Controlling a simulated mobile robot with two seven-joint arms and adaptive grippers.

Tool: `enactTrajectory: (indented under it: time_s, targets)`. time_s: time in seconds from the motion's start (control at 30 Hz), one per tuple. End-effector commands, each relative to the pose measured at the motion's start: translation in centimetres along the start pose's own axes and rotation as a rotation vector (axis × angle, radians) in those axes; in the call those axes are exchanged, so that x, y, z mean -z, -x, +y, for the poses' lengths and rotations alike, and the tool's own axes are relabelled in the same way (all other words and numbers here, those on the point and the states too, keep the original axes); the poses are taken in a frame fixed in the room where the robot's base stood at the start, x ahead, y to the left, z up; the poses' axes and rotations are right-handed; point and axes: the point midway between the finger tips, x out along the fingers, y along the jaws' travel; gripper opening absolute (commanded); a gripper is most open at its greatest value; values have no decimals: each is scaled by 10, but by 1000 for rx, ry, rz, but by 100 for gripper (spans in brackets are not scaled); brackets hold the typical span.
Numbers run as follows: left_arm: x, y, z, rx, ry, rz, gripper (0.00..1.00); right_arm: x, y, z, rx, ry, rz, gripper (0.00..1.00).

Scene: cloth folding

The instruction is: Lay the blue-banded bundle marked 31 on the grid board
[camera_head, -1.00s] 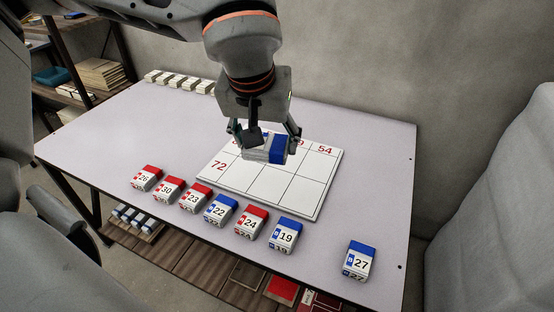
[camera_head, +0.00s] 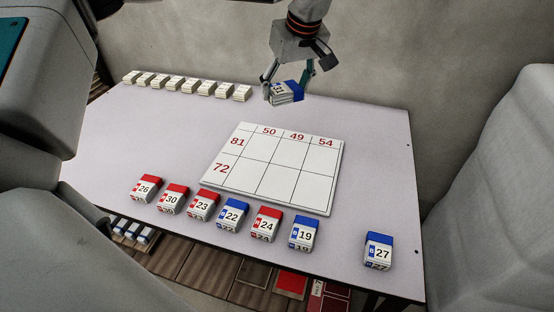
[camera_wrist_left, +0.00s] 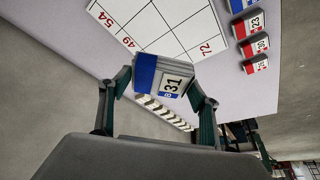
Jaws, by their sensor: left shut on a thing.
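The blue-banded bundle marked 31 (camera_head: 285,92) is held in my left gripper (camera_head: 287,84), above the far edge of the table. In the left wrist view the bundle (camera_wrist_left: 163,78) sits between the two fingers of my left gripper (camera_wrist_left: 163,90), with its number 31 facing the camera. The grid board (camera_head: 275,168) lies flat on the table, nearer than the gripper. Its top row reads 50, 49 and 54, and its left column 81 and 72. The board's cells look empty. The board also shows in the left wrist view (camera_wrist_left: 165,25). My right gripper is not in view.
A front row holds red-banded bundles 26 (camera_head: 146,188), 30 (camera_head: 173,198), 23 (camera_head: 204,205) and 24 (camera_head: 266,224), and blue-banded 22 (camera_head: 232,215) and 19 (camera_head: 303,233). Blue-banded 27 (camera_head: 378,251) stands apart at the right. Several pale bundles (camera_head: 187,84) line the back left.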

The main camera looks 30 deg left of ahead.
Motion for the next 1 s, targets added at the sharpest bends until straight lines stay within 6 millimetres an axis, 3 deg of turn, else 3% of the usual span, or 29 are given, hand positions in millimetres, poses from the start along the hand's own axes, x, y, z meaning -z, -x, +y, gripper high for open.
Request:
enactTrajectory:
  time_s: [0.2, 0.5, 0.77, 1.0]
  targets:
    - [55, -42, 10, 137, 325, -2, 40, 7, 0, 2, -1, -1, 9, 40]
    - [96, -92, -7, 286, 688, -1, 40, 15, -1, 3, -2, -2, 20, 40]
    - [97, -118, -16, 330, 785, -2, 40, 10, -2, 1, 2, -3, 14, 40]
    - [74, -173, -16, 333, 782, -4, 40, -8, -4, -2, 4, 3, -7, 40]
